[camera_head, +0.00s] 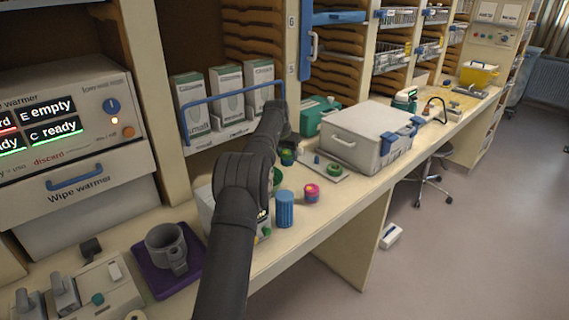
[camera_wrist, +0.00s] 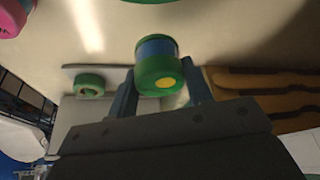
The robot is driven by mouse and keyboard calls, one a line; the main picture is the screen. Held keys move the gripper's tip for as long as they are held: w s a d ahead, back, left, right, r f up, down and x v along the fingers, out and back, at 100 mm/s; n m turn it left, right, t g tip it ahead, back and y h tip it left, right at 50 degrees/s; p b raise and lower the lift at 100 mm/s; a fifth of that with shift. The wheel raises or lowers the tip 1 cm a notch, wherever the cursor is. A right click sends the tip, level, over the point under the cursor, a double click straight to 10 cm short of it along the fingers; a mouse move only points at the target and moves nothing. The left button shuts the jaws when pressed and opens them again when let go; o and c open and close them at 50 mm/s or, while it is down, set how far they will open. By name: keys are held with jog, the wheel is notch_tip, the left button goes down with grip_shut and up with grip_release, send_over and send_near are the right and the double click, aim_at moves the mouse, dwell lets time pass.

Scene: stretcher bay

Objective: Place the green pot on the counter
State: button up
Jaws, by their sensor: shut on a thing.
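The green pot (camera_wrist: 158,72), with a blue band and a yellow spot on its end, sits between the two fingers of my gripper (camera_wrist: 160,90) in the wrist view. My gripper is shut on it. In the head view the pot (camera_head: 288,158) shows small and partly hidden at the end of my dark arm, over the back part of the counter (camera_head: 345,202). I cannot tell whether its underside touches the counter.
A tray (camera_head: 345,178) with a green ring-shaped piece (camera_head: 334,169) lies right of the pot. A pink pot (camera_head: 312,194) and a blue ribbed cylinder (camera_head: 285,210) stand nearer the front edge. A grey case (camera_head: 365,140) is at the right, boxes (camera_head: 228,92) behind.

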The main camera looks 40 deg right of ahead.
aim_at(283, 163)
jog(key=shift+w+a+f, duration=0.1)
jog(key=shift+w+f, duration=0.2)
jog(key=shift+w, duration=0.2)
jog(key=shift+w+a+f, duration=0.1)
jog(key=shift+w+f, duration=0.2)
jog(key=shift+w, duration=0.2)
jog(key=shift+f, duration=1.95)
jog(key=shift+f, duration=0.1)
jog(key=o, duration=1)
jog(key=v, duration=1.2)
